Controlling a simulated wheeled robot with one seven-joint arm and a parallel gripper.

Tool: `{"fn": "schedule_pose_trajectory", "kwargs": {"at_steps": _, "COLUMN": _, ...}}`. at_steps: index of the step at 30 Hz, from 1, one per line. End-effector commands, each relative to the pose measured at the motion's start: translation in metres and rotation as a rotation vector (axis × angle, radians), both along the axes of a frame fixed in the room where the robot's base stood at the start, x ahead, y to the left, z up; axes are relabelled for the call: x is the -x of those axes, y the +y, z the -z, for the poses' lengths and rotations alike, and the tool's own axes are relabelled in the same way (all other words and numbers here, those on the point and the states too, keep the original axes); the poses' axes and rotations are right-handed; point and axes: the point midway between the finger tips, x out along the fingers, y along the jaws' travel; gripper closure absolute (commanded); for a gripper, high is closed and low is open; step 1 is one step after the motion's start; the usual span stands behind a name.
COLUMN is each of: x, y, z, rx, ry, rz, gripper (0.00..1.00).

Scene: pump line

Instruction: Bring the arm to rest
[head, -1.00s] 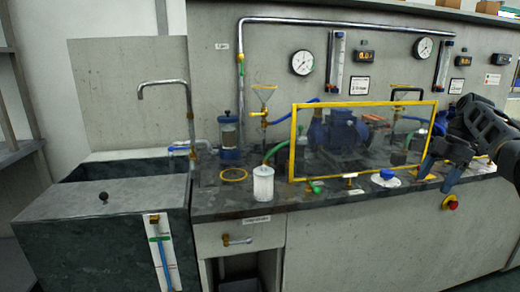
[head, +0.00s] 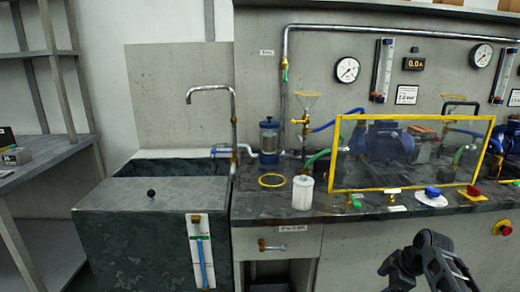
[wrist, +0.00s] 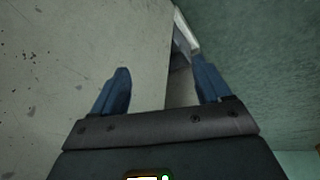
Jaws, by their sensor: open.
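My arm (head: 430,262) is at the lower right of the head view, in front of the bench and below its worktop. Its dark links are bent and partly cut off by the frame's bottom edge. My gripper (wrist: 163,84) shows in the wrist view with its two blue fingers spread wide apart. Nothing is between the fingers. Beyond them are a pale panel on the left, a dark gap, and a green-grey surface on the right. The fingers cannot be made out in the head view.
The worktop (head: 270,204) carries a white filter cup (head: 302,193), a yellow ring (head: 271,181) and a yellow-framed clear guard (head: 405,187) before the pump. A sink unit (head: 150,225) stands left of it. A side table (head: 40,162) is at far left. Floor between looks clear.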

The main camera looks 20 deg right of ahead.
Motion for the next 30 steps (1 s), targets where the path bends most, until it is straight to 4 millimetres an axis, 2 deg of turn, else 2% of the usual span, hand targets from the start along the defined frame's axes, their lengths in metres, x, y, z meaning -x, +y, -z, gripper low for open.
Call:
{"fn": "schedule_pose_trajectory", "kwargs": {"at_steps": 1, "x": 0.007, "y": 0.023, "z": 0.015, "rx": -0.002, "ry": -0.013, "rz": 0.027, "gripper": 0.23}}
{"fn": "schedule_pose_trajectory", "kwargs": {"at_steps": 6, "x": 0.033, "y": 0.083, "z": 0.050, "rx": -0.006, "ry": -0.080, "rz": 0.148, "gripper": 0.23}}
{"fn": "schedule_pose_trajectory", "kwargs": {"at_steps": 10, "x": 0.061, "y": 0.126, "z": 0.067, "rx": -0.016, "ry": -0.135, "rz": 0.236, "gripper": 0.23}}
{"fn": "schedule_pose_trajectory", "kwargs": {"at_steps": 15, "x": 0.107, "y": 0.175, "z": 0.075, "rx": -0.038, "ry": -0.214, "rz": 0.348, "gripper": 0.23}}
{"fn": "schedule_pose_trajectory", "kwargs": {"at_steps": 19, "x": 0.148, "y": 0.207, "z": 0.070, "rx": -0.062, "ry": -0.277, "rz": 0.428, "gripper": 0.23}}
{"fn": "schedule_pose_trajectory", "kwargs": {"at_steps": 23, "x": 0.191, "y": 0.234, "z": 0.056, "rx": -0.093, "ry": -0.342, "rz": 0.500, "gripper": 0.23}}
{"fn": "schedule_pose_trajectory", "kwargs": {"at_steps": 26, "x": 0.225, "y": 0.250, "z": 0.040, "rx": -0.121, "ry": -0.394, "rz": 0.551, "gripper": 0.23}}
{"fn": "schedule_pose_trajectory", "kwargs": {"at_steps": 30, "x": 0.272, "y": 0.267, "z": 0.007, "rx": -0.168, "ry": -0.469, "rz": 0.614, "gripper": 0.23}}
